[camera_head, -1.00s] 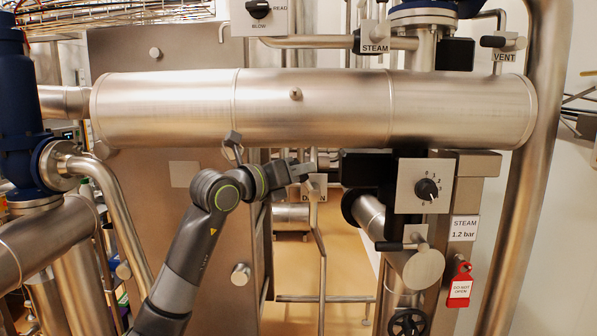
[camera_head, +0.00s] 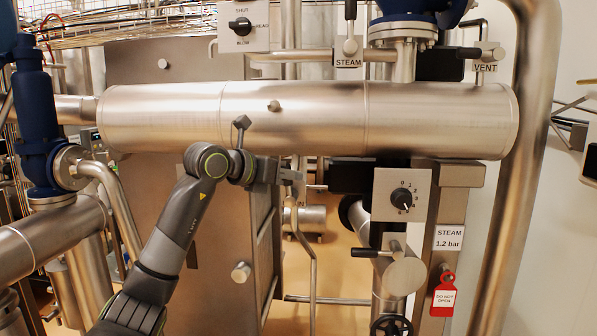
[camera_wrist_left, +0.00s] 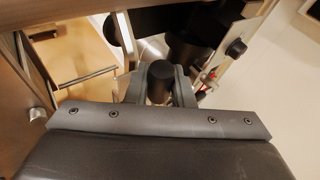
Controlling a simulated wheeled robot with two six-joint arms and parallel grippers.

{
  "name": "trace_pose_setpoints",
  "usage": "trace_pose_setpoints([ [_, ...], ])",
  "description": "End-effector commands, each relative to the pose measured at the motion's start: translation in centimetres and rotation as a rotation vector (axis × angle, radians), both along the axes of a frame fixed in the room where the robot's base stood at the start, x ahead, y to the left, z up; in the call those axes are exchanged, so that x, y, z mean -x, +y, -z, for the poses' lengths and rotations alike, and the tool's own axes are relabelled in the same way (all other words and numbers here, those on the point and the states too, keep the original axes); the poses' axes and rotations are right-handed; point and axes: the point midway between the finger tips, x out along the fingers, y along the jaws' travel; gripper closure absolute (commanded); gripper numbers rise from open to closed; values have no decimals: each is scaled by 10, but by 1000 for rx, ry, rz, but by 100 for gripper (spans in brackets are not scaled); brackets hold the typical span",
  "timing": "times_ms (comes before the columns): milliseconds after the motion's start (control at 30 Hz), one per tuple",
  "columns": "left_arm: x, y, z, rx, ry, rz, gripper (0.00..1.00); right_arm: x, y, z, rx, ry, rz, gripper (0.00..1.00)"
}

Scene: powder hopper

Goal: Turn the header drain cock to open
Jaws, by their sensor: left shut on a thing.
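My left gripper (camera_head: 290,178) is just below the large steel header (camera_head: 310,115), in the gap left of the black box under it. In the left wrist view its two fingers (camera_wrist_left: 160,88) are shut on a black rounded handle end (camera_wrist_left: 160,74), which looks like the drain cock handle. In the head view the gripper covers most of the drain cock, and its label cannot be read. A thin pipe (camera_head: 312,265) runs down below it. My right gripper is not in view.
Right of the gripper are a numbered dial (camera_head: 401,198), a black-handled valve (camera_head: 372,252) and a red "do not open" tag (camera_head: 443,298). The steam valve (camera_head: 349,48) and vent valve (camera_head: 485,50) stand above the header. A steel cabinet (camera_head: 195,230) is behind my left arm.

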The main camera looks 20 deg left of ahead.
Motion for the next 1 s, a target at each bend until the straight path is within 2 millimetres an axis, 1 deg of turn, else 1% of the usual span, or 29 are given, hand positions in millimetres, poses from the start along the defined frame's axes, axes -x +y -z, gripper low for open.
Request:
trace_pose_setpoints([
  [33, 0, -6, -5, -29, 8, 10, 100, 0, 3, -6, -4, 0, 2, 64],
  [100, -1, -8, -4, -74, 21, 11, 100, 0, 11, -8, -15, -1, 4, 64],
  [200, -1, -9, -4, -131, 38, 10, 100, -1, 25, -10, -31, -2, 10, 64],
  [300, -2, -10, -3, -178, 52, 9, 100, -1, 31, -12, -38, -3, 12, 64],
  [500, -2, -10, -1, -235, 67, 8, 100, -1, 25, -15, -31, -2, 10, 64],
  [700, -2, -11, 0, -253, 74, 9, 100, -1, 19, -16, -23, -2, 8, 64],
  [1000, -2, -11, 1, -253, 74, 11, 100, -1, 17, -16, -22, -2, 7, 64],
])
